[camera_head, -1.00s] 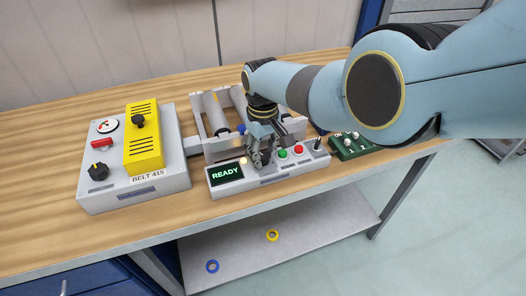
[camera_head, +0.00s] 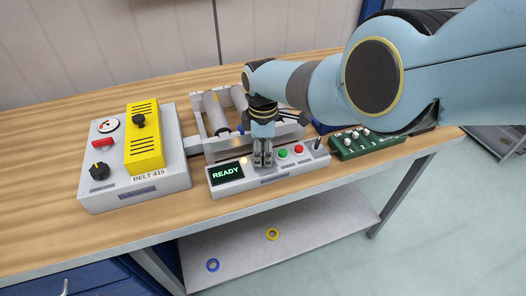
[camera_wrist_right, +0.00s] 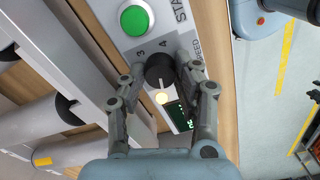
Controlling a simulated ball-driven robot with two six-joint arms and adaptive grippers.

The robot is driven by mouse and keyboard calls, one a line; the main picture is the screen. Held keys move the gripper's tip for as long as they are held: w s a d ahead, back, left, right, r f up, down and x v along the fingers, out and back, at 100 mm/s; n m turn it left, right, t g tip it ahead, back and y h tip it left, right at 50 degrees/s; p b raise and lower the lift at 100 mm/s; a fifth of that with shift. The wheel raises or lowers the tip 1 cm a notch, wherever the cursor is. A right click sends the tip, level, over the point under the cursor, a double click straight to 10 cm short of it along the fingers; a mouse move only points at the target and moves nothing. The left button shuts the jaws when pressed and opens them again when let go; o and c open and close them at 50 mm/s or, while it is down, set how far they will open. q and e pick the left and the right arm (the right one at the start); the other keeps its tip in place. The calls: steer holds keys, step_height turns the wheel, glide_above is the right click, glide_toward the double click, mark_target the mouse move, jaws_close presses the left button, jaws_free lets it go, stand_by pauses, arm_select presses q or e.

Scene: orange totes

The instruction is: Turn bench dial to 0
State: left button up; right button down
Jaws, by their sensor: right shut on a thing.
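The bench dial (camera_wrist_right: 160,72) is a black round knob on the light grey console (camera_head: 225,189), beside printed numbers 3 and 4 and the word SPEED. My right gripper (camera_wrist_right: 160,78) is shut on it, with one finger on each side of the knob. A pale mark shows on the knob, but I cannot tell which number it points to. In the head view my right gripper (camera_head: 263,163) points straight down over the console and hides the dial. My left gripper is not in view.
A roller conveyor (camera_head: 217,113) stands behind. A BELT 415 box (camera_head: 137,190) is left, a green board (camera_head: 366,145) right.

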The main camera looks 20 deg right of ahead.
steer(key=n, duration=0.4)
steer(key=shift+n, duration=0.3)
steer(key=shift+s+n, duration=0.1)
steer(key=shift+n, duration=1.8)
steer(key=c, duration=1)
jaws_free()
steer(key=shift+o, duration=0.2)
steer(key=shift+r, duration=0.15)
